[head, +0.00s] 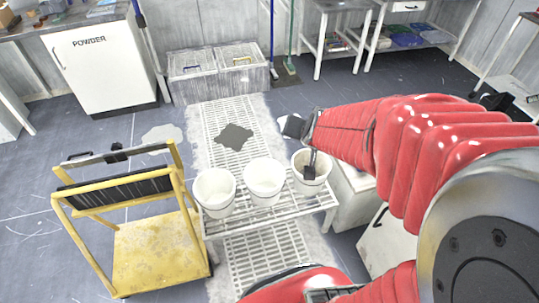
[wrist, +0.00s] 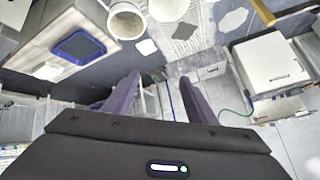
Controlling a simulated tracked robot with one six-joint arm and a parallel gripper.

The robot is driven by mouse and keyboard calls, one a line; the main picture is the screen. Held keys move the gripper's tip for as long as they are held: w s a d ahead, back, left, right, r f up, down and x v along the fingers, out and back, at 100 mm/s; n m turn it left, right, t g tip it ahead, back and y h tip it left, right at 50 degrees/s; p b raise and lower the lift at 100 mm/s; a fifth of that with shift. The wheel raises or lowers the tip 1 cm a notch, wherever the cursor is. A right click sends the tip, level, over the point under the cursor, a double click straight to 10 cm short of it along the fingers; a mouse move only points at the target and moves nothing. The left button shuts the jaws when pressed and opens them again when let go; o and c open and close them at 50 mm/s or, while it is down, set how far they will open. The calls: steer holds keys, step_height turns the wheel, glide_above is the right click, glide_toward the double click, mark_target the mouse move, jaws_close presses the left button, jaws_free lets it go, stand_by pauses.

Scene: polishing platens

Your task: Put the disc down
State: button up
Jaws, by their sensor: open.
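My gripper (wrist: 160,79) is open, with its two dark fingers well apart and nothing visible between them in the wrist view. In the head view my gripper (head: 299,148) hangs over the right-hand white bucket (head: 322,186), with one finger in front of the bucket's mouth. I cannot tell whether it touches the bucket. I cannot make out a disc in either view, in the jaws or elsewhere.
Two more white buckets, left (head: 214,206) and middle (head: 264,182), stand beside it on a slatted rack (head: 275,216). A yellow trolley (head: 160,248) is at the left. A white powder cabinet (head: 98,70) and a grey chest (head: 220,84) stand behind. Patches mark the floor.

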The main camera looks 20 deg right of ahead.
steer(key=s+a+r+n+g+y, duration=0.1)
steer(key=s+a+r+n, duration=0.3)
steer(key=s+a, duration=0.3)
steer(key=s+a+r+n+g+y, duration=0.1)
steer(key=s+a+r+n, duration=0.3)
steer(key=s, duration=0.4)
steer(key=a+r, duration=0.1)
steer(key=a, duration=0.1)
steer(key=shift+a+g, duration=0.3)
steer(key=shift+a, duration=0.1)
steer(key=shift+s, duration=0.1)
